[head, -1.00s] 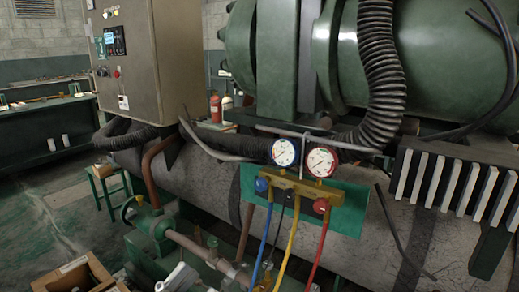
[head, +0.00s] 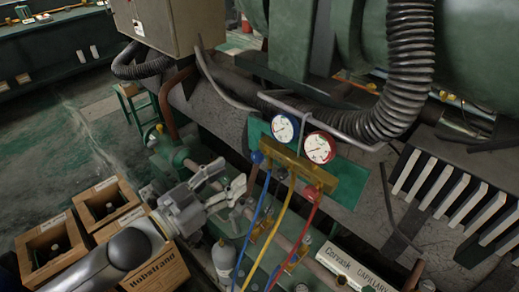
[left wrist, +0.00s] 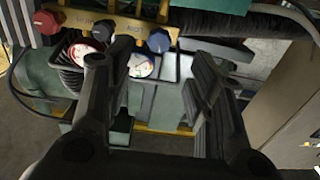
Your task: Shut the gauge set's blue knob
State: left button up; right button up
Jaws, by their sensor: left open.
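The gauge set has a brass manifold (head: 292,166) with two round dials, blue-rimmed (head: 285,127) and red-rimmed (head: 318,147), in front of a green plate. Its blue knob (head: 257,157) is at the manifold's left end, and its red knob (head: 310,194) is at the right. In the left wrist view the set appears upside down, with the blue knob (left wrist: 158,40) between and beyond my fingers. My left gripper (head: 230,180) is open and empty, a little left of and below the blue knob, apart from it. My right gripper is not in view.
Blue, yellow and red hoses (head: 282,232) hang below the manifold. Wooden crates (head: 110,203) stand at lower left. A corrugated black hose (head: 408,70) and a grey pipe (head: 320,123) run behind the gauges. A white labelled box (head: 350,268) lies at lower right.

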aim_at(255, 158)
pick_arm(q)
jog(key=p+x, duration=0.1)
jog(key=x, duration=0.8)
jog(key=shift+w+d+p, duration=0.2)
jog(key=shift+d+p, duration=0.05)
jog(key=shift+p, duration=0.15)
jog(key=c, duration=1.1)
